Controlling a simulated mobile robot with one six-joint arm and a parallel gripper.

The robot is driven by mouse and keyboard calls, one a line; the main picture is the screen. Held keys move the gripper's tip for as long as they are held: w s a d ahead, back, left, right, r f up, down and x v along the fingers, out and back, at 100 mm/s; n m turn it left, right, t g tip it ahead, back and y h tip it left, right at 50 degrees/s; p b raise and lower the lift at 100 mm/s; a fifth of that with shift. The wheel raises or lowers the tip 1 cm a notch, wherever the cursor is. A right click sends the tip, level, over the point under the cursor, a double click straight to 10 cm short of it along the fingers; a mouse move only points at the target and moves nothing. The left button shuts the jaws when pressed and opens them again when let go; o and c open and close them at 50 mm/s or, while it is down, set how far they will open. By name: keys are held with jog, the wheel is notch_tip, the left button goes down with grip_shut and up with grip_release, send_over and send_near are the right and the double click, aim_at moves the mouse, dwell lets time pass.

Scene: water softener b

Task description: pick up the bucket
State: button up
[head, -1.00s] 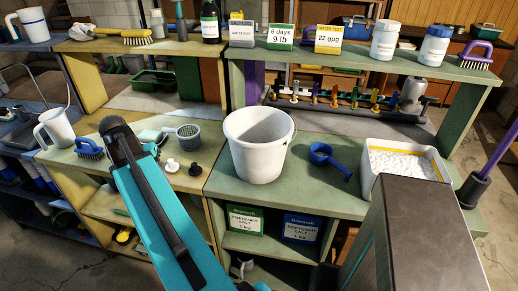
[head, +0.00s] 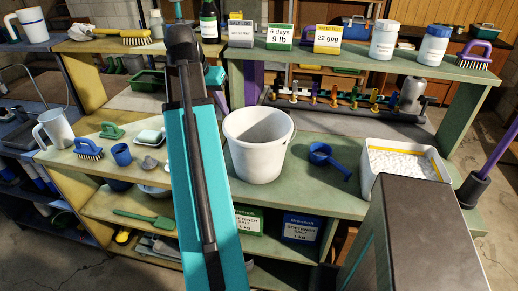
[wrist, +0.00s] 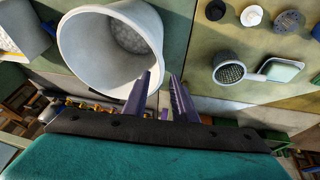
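The white bucket (head: 258,150) stands upright on the green counter in the head view, its grey handle along the rim at right. In the wrist view the bucket (wrist: 85,75) fills the upper left, its open mouth showing a pale, speckled inner base. My gripper (wrist: 163,80) is open and empty, its two purple fingers apart. The fingertips are close to the bucket's rim in the wrist view; I cannot tell whether they touch it. In the head view my teal arm hides most of the gripper, which is behind and left of the bucket.
A blue scoop (head: 325,158) and a white tray of pellets (head: 405,166) are right of the bucket. A strainer (wrist: 229,70) lies on the counter. The raised shelf (head: 350,66) holds bottles and cards behind. Brushes and cups stand at left.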

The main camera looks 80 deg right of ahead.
aim_at(232, 131)
jog(key=shift+s+d, duration=0.1)
dwell(0.3)
jog(key=shift+p+x, duration=0.75)
jog(key=shift+x, duration=3.5)
jog(key=shift+p+x, duration=1)
jog(key=shift+x, duration=1.55)
jog(key=shift+s, duration=0.1)
grip_shut()
